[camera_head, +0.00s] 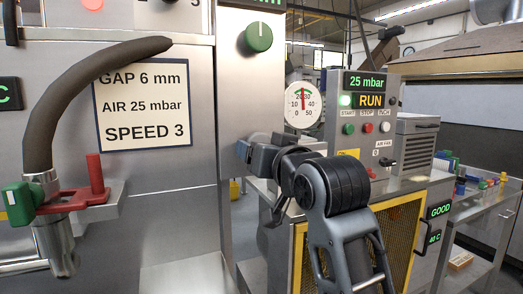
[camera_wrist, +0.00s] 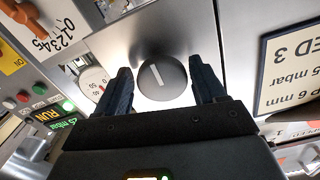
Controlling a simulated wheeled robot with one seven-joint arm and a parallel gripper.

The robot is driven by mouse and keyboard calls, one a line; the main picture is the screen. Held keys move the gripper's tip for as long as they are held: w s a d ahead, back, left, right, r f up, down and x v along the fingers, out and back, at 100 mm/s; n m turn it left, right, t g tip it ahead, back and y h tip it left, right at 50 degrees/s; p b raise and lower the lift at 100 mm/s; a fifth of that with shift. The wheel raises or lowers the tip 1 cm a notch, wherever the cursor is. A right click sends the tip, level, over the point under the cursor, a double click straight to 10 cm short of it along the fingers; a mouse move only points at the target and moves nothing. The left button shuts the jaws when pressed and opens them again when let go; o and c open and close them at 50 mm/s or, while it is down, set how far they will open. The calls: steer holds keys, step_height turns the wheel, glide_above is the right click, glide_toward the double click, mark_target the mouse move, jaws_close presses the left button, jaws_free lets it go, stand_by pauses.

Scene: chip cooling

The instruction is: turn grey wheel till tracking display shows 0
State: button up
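In the wrist view a round dark grey knob with a pale line (camera_wrist: 162,77) sits on a bare metal panel; it looks like the grey wheel. My gripper (camera_wrist: 160,74) is open, with one dark finger on each side of the knob and visible gaps between. I cannot tell how far its tips are from the panel. In the head view my gripper (camera_head: 243,151) is at the metal column, and the knob is hidden behind it. No display labelled tracking is readable; a dark display (camera_head: 254,3) at the top edge is cut off.
A green knob (camera_head: 258,37) is above my gripper. A sign (camera_head: 143,103) reads gap 6 mm, air 25 mbar, speed 3. A dial gauge (camera_head: 302,104) and a control box (camera_head: 367,105) showing 25 mbar and RUN stand right.

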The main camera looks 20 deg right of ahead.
steer(key=shift+o, duration=1.1)
steer(key=shift+r, duration=0.15)
steer(key=shift+s, duration=0.1)
steer(key=s+b, duration=0.1)
steer(key=s, duration=0.6)
steer(key=shift+s+b, duration=0.3)
steer(key=shift+b, duration=0.1)
steer(key=s+f+g, duration=0.1)
steer(key=s+f, duration=0.4)
steer(key=f, duration=0.4)
steer(key=s+f+n, duration=0.1)
steer(key=s+f, duration=0.4)
steer(key=f, duration=0.3)
steer(key=s+f+g, duration=0.1)
steer(key=s+f, duration=0.4)
steer(key=f, duration=0.4)
steer(key=s+f, duration=0.2)
steer(key=s, duration=1.1)
steer(key=s+f+n+g, duration=0.1)
steer(key=s+f, duration=0.2)
steer(key=s, duration=1.1)
